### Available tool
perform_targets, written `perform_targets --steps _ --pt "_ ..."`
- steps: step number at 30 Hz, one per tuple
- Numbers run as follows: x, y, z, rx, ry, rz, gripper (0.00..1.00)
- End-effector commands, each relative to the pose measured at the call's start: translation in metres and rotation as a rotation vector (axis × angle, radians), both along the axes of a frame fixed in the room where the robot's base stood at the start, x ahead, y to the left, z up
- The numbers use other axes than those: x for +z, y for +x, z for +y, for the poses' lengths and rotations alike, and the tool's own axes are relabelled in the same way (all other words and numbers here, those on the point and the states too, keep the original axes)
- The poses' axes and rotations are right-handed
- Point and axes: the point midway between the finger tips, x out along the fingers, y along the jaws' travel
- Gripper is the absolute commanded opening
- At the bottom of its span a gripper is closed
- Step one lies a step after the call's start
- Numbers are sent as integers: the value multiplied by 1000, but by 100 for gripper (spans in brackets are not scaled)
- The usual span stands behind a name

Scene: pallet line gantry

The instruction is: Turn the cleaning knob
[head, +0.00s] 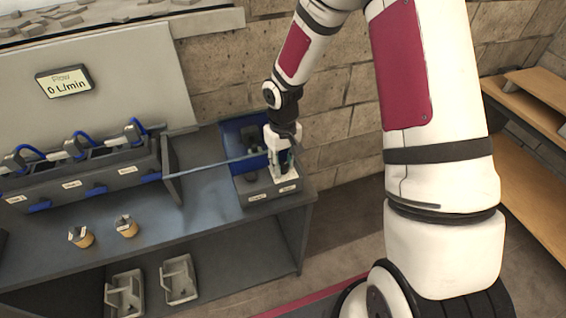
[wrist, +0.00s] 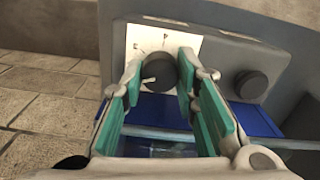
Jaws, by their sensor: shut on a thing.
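My gripper (head: 284,170) is lowered onto the right side of a grey control box (head: 258,197) at the right end of the bench. In the wrist view, the teal-padded fingers of my gripper (wrist: 162,80) are closed on a round dark knob (wrist: 162,69), one on each side. The knob has a white pointer, which points toward the lower left. A white plate (wrist: 152,38) behind it carries letters, among them E and P. A second dark knob (wrist: 250,84) stands free to the right in the wrist view. The small front labels are too blurred to read.
A blue bin (head: 240,135) stands behind the control box. A thin rail (head: 215,164) runs to the left. A rack with several blue handles (head: 98,190) and two small tan pieces (head: 127,226) are farther left. A display (head: 64,82) reads 0 L/min.

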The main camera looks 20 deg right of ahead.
Motion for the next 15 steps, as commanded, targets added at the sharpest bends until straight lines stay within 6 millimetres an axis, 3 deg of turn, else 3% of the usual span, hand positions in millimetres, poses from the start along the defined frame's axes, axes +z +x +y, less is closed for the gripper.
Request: perform_targets --steps 15 --pt "0 0 0 166 0 -1 0"
